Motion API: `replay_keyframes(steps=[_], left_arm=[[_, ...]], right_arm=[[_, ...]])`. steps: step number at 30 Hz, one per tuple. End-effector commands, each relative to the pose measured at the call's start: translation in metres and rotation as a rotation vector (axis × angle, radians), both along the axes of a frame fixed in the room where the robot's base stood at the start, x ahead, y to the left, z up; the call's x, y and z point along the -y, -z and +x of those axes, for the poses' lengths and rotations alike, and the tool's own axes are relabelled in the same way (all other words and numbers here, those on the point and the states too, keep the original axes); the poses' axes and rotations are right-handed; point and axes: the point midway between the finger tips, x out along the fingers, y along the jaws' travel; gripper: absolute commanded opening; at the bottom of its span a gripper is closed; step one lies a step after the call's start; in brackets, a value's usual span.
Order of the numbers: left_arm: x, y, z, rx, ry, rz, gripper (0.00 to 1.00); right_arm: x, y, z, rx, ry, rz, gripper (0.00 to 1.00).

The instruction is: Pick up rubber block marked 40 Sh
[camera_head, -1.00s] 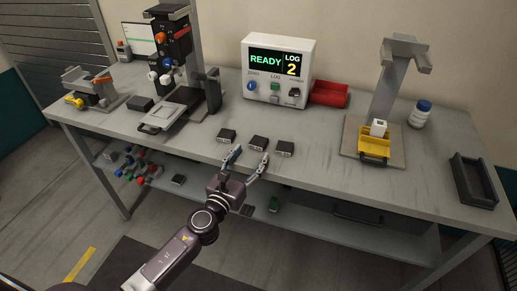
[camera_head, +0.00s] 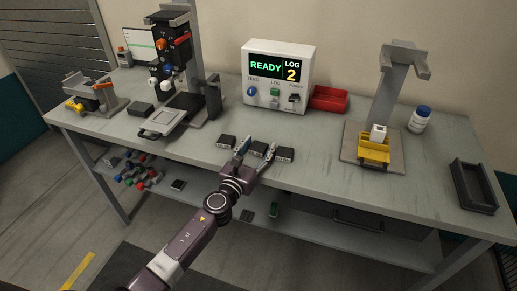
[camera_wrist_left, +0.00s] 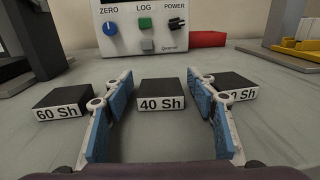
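The rubber block marked 40 Sh (camera_wrist_left: 161,94) is a black block with a white front label. It sits on the bench between the open fingers of my left gripper (camera_wrist_left: 160,108), apart from both, in the left wrist view. In the head view the middle block (camera_head: 258,149) lies between the fingertips of my left gripper (camera_head: 255,150). A block marked 60 Sh (camera_wrist_left: 63,101) is left of the left finger. A third block (camera_wrist_left: 237,86) is at the right, its label partly hidden by the right finger. My right gripper is not in view.
The outer blocks stand close beside the fingers. Behind is a white console (camera_head: 278,75) with knobs and a READY screen. A red bin (camera_head: 329,98) is to its right. A yellow tray (camera_head: 374,151) sits on a stand, and a dark tray (camera_head: 474,185) is at far right.

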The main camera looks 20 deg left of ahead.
Motion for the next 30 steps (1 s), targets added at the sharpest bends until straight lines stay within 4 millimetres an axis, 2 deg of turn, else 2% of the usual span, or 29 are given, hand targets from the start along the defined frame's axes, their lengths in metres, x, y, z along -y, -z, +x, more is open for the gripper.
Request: replay_keyframes(steps=[2,10,20,26,30], left_arm=[[0.000,0.000,0.000,0.000,0.000,0.000,0.41],[0.000,0.000,0.000,0.000,0.000,0.000,0.11],[0.000,-0.003,0.000,0.001,0.000,0.000,0.11],[0.000,-0.018,0.000,0.003,-0.001,0.001,0.11],[0.000,-0.036,0.000,0.002,0.001,0.003,0.11]], right_arm=[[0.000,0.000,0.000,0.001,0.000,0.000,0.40],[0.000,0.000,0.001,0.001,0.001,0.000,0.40],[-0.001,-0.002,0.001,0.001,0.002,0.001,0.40],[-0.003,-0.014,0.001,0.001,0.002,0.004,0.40],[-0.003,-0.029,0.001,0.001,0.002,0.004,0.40]])
